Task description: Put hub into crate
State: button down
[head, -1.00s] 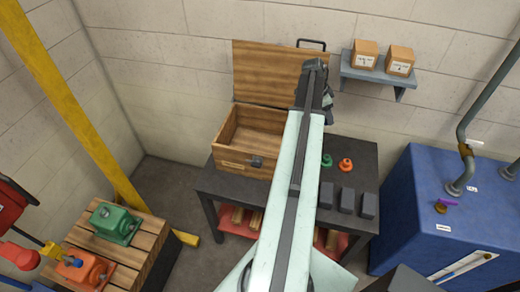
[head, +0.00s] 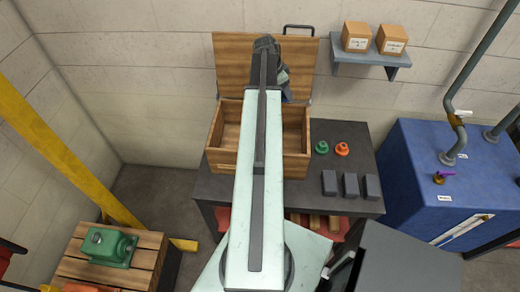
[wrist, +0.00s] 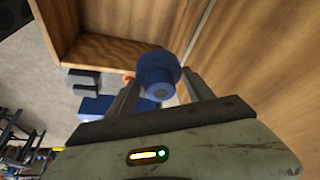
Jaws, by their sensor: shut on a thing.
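The crate (head: 217,138) is an open wooden box on a dark workbench, with its hinged lid (head: 228,62) raised behind it. My arm crosses in front of the crate and hides its middle. My gripper (wrist: 160,88) is shut on a round blue hub (wrist: 157,72) with a smaller stepped end. In the head view my gripper (head: 272,72) is in front of the raised lid, seemingly above the crate's back part; the hub is not clear there. Wooden walls of the crate (wrist: 105,48) show beyond the hub in the wrist view.
A green part (head: 322,147) and an orange part (head: 342,149) lie right of the crate, behind several dark blocks (head: 350,185). A shelf (head: 372,58) with two boxes is on the wall. A blue cabinet (head: 420,180) stands right. A green motor (head: 105,247) sits on a pallet at left.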

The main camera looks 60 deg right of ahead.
jog(key=shift+m+g, duration=0.3)
jog(key=shift+m, duration=0.2)
jog(key=s+a+f+b, duration=0.1)
jog(key=a+f+b, duration=0.2)
jog(key=f+b, duration=0.6)
jog(key=s+a+f+b, duration=0.2)
jog(key=a+f+b, duration=0.1)
jog(key=f+b, duration=0.6)
jog(key=s+a+f+b, duration=0.2)
jog(key=a+f+b, duration=0.2)
jog(key=f+b, duration=0.5)
jog(key=shift+f, duration=0.4)
jog(key=shift+c, duration=2)
grip_release()
jog(key=shift+r, duration=0.1)
jog(key=p+v, duration=1.1)
jog(key=v, duration=0.1)
jog(key=shift+r+p, duration=0.25)
jog(key=shift+p, duration=0.1)
